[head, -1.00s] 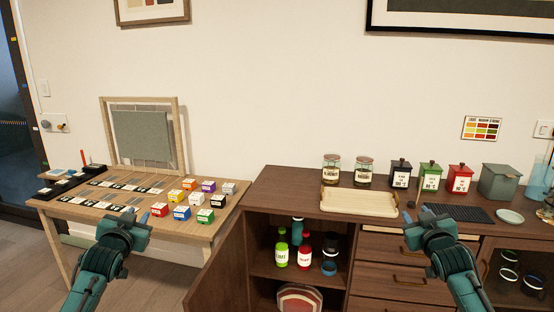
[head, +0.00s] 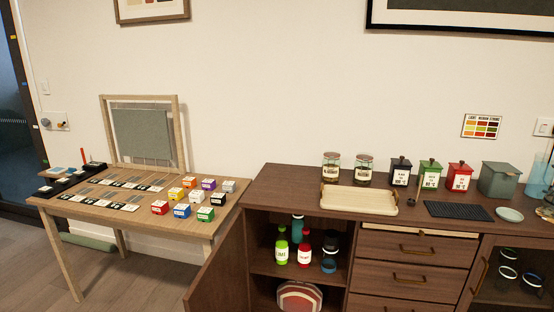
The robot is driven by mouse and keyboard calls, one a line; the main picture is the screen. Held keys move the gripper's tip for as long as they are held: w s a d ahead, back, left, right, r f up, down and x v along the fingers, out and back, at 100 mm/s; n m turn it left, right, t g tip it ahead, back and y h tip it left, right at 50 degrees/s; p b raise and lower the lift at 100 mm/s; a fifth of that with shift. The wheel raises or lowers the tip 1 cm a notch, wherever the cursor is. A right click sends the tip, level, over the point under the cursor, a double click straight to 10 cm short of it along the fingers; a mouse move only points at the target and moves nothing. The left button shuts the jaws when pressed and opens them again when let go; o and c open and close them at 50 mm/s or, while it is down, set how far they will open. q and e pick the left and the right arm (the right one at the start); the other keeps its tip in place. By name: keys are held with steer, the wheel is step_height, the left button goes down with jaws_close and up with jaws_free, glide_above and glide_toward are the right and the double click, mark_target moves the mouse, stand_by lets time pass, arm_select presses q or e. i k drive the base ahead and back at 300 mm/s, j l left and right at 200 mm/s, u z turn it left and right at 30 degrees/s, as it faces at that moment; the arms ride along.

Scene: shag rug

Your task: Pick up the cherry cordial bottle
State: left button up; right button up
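A red bottle with a white label (head: 304,250), which looks like the cherry cordial, stands upright on the upper shelf inside the open cabinet. A green bottle with a white label (head: 281,247) stands just left of it. A teal bottle (head: 297,228) stands behind the two, partly hidden. A dark cup with a blue rim (head: 329,262) is to the right of the red bottle. The label text is too small to read surely. Neither of my grippers shows in the head view now.
The cabinet door (head: 217,268) stands open on the left of the shelf. A cream tray (head: 359,201), jars and tins stand on the cabinet top (head: 283,190). A wooden table (head: 105,207) with coloured boxes is at left. A striped plate (head: 299,297) is on the lower shelf.

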mark_target(305, 245)
steer(key=i+j+z, duration=0.1)
steer(key=j+z, duration=0.2)
steer(key=j, duration=0.7)
steer(key=j+z, duration=0.3)
steer(key=j, duration=0.7)
steer(key=k+j+z, duration=0.1)
steer(key=j+z, duration=0.2)
steer(key=j, duration=0.65)
steer(key=i+l+u, duration=0.1)
steer(key=l, duration=0.4)
steer(key=i+l+u, duration=0.15)
steer(key=l, duration=0.35)
steer(key=i+l+u, duration=0.1)
steer(key=l, duration=0.4)
steer(key=i+l+u, duration=0.15)
steer(key=l, duration=0.35)
